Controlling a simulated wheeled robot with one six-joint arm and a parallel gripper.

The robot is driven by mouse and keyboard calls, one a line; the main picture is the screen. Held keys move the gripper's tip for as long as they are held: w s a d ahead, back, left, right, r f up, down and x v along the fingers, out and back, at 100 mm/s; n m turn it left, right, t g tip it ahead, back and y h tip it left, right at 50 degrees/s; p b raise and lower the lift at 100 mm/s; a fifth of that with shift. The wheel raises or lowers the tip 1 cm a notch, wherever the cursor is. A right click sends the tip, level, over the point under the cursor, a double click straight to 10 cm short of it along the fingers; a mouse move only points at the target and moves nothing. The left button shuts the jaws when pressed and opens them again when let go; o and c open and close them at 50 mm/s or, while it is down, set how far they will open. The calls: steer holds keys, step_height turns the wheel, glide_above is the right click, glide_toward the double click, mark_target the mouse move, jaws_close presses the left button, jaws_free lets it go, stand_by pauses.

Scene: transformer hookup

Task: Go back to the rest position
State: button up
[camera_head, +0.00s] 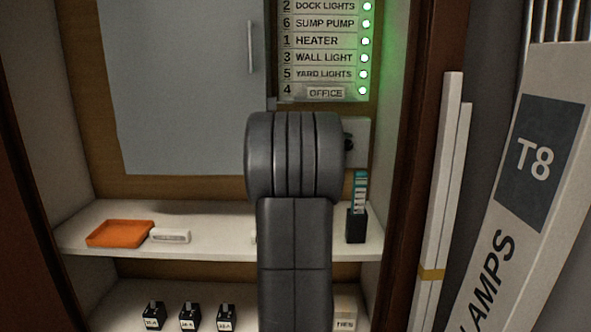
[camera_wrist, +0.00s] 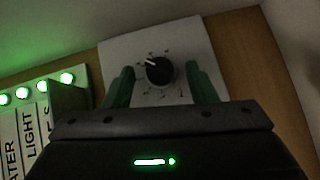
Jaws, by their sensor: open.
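My gripper (camera_wrist: 162,88) shows in the wrist view with its two green fingers apart. Between them, farther back, is a black rotary knob (camera_wrist: 159,70) with a white pointer line, on a pale plate (camera_wrist: 120,55) fixed to the wooden back panel. Whether the fingers touch the knob I cannot tell, but they stand apart on either side of it in the picture. In the head view my dark grey arm covers the middle of the cabinet and hides my gripper. The plate (camera_head: 359,134) and a sliver of the knob (camera_head: 348,142) show at the arm's right.
A label panel (camera_head: 318,60) with several green lamps lit is above. The shelf (camera_head: 210,240) holds an orange tray (camera_head: 120,233), a small white item (camera_head: 170,236) and a black holder (camera_head: 356,226) with teal strips. Small black blocks (camera_head: 189,317) stand below. Long white boxes (camera_head: 525,180) lean at right.

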steer(key=s+a+n+t+h, duration=0.1)
steer(key=s+a, duration=0.8)
steer(key=shift+s+a+f+n, duration=0.2)
steer(key=shift+s+a+n, duration=0.1)
steer(key=shift+s+a, duration=0.1)
